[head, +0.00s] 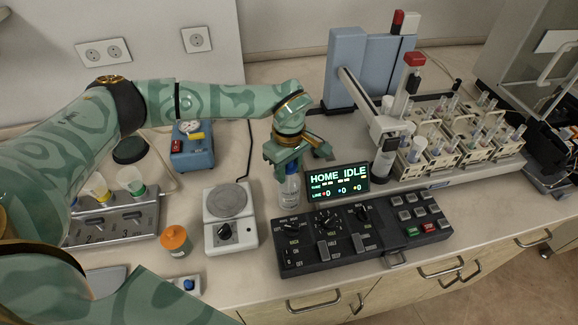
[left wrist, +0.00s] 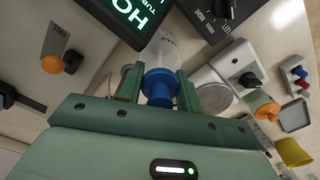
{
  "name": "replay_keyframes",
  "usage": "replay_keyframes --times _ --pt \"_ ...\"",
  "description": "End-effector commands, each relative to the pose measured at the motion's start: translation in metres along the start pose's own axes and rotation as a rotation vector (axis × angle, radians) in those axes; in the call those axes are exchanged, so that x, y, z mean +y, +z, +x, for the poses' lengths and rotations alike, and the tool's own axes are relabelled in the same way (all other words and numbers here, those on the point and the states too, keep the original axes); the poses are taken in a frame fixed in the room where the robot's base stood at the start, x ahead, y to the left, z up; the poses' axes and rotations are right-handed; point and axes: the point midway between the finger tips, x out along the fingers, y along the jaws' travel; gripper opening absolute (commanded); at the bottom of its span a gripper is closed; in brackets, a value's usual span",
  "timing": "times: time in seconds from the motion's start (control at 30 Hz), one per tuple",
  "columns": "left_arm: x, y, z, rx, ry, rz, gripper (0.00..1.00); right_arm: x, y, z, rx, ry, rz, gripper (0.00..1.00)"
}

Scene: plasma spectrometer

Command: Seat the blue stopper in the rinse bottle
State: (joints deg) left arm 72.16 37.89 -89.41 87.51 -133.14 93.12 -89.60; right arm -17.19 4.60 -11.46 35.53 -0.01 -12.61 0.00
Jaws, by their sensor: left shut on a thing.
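The rinse bottle (head: 289,191) is clear and stands upright on the bench, left of the lit display. My left gripper (head: 290,166) is right above it, pointing down, shut on the blue stopper (left wrist: 160,86). In the left wrist view the stopper sits between the two green fingers, in line with the clear bottle (left wrist: 163,50) and at its neck. I cannot tell how deep the stopper sits in the neck, as the fingers and stopper cover the mouth. My right gripper is not in view.
The display (head: 338,183) stands close right of the bottle, and a black control panel (head: 345,237) lies in front. A white hotplate (head: 230,226) is to the left, with an orange-capped jar (head: 175,241) beyond it. Sample racks (head: 450,140) fill the right.

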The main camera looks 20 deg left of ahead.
Motion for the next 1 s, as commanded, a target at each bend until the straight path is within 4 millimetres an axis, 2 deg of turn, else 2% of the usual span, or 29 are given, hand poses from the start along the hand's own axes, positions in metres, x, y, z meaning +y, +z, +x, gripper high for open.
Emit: replay_keyframes --times 0.13,0.17,0.2,0.23,0.5,0.63,0.77,1.0 --pt "0.0 0.0 0.005 0.0 -0.001 0.0 0.13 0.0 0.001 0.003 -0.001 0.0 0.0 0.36" --pt "0.0 0.0 0.004 0.0 -0.001 0.0 0.44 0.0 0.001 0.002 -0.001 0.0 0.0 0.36" --pt "0.0 0.0 0.004 0.0 -0.001 0.0 0.55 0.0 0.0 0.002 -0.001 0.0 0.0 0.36" --pt "0.0 0.0 0.004 0.0 -0.001 0.0 0.61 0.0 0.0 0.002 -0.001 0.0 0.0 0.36" --pt "0.0 0.0 0.003 0.0 0.0 0.0 0.61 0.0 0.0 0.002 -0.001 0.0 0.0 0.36" --pt "0.001 0.0 -0.008 0.0 0.003 0.001 0.61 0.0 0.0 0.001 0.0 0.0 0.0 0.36" --pt "0.002 -0.001 -0.035 0.002 0.006 0.002 0.61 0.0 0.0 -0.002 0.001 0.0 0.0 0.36" --pt "0.001 -0.001 -0.101 0.002 0.005 0.001 0.61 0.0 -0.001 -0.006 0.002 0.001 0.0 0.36"
